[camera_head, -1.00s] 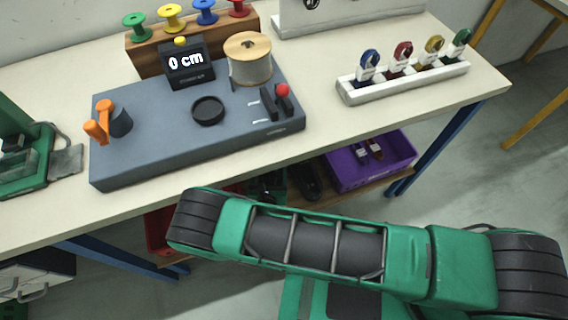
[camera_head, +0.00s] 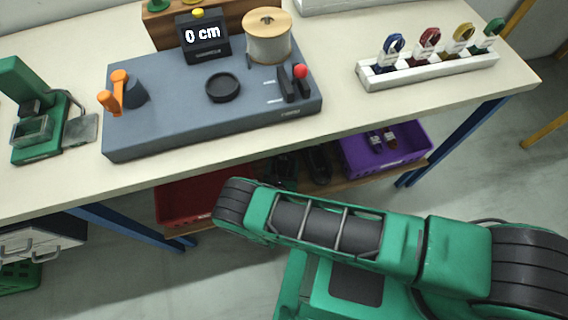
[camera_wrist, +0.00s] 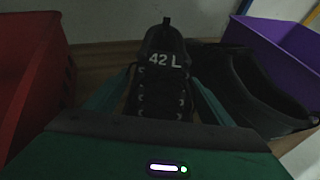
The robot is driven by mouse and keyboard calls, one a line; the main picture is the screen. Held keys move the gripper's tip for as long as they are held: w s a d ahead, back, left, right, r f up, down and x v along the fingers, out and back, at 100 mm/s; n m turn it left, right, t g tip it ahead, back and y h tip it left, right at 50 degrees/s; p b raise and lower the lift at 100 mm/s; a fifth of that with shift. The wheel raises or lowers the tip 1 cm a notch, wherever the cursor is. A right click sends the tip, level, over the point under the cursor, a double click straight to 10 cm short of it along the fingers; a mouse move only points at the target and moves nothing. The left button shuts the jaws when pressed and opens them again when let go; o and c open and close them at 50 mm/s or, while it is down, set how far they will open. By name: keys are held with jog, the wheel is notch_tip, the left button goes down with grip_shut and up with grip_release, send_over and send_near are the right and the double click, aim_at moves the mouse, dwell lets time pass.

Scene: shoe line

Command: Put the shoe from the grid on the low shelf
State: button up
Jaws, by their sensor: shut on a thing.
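In the wrist view my gripper (camera_wrist: 158,98) is shut on a black lace-up shoe (camera_wrist: 160,80). Its tongue reads "42 L", and its lower part is hidden behind my gripper's body. The held shoe is over or on the wooden low shelf (camera_wrist: 98,52); I cannot tell whether it touches the wood. The shelf (camera_head: 345,188) also shows under the table in the head view, where my arm hides most of my gripper. No grid is recognisable in view.
Another black shoe (camera_wrist: 245,85) lies close to the right of the held one. A red bin (camera_wrist: 28,75) is at left and a purple bin (camera_wrist: 285,45) at right. Above is the table (camera_head: 345,120) with a grey measuring board (camera_head: 180,110).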

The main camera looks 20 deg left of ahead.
jog(key=o, duration=1.4)
jog(key=v, duration=1.2)
